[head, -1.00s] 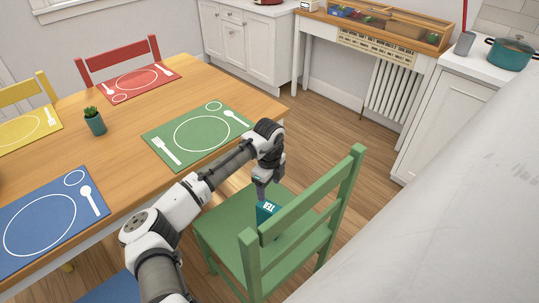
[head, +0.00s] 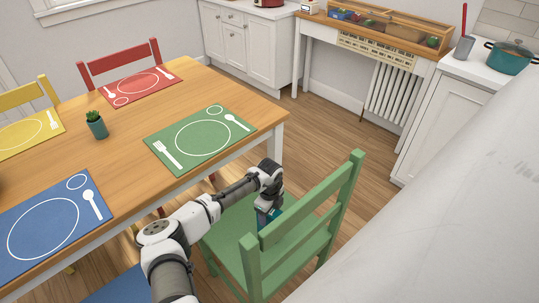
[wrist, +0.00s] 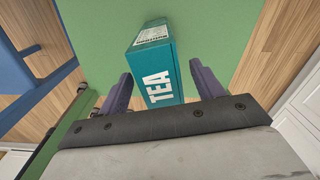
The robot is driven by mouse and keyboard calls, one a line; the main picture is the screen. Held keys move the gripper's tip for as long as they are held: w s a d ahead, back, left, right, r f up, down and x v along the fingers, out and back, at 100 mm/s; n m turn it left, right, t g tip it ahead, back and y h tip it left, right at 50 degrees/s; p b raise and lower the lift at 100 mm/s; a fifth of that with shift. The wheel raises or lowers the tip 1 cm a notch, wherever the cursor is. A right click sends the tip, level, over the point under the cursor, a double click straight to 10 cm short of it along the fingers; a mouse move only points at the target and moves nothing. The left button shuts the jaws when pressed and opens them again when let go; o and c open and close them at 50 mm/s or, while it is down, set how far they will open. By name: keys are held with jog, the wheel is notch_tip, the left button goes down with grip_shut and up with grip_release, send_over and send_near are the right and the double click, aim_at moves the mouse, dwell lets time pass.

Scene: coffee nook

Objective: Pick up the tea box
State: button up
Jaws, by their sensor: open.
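The tea box (wrist: 155,65) is teal with white TEA lettering. It rests on the seat of the green chair (head: 215,222). In the wrist view it lies between the two open fingers of my gripper (wrist: 160,88), with a gap visible on the right and a smaller one on the left. In the head view my gripper (head: 268,212) is low over the seat, and only a small teal part of the box (head: 274,215) shows; my wrist and the chair's backrest hide the rest.
The chair's backrest (head: 310,205) rises close to the right of my gripper. The wooden table (head: 215,90) with placemats stands to the left, its edge near my arm. A blue chair (head: 115,292) is at the bottom. Open floor lies behind the green chair.

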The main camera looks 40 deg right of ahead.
jog(key=shift+f, duration=0.9)
jog(key=c, duration=1.4)
jog(key=shift+c, duration=0.2)
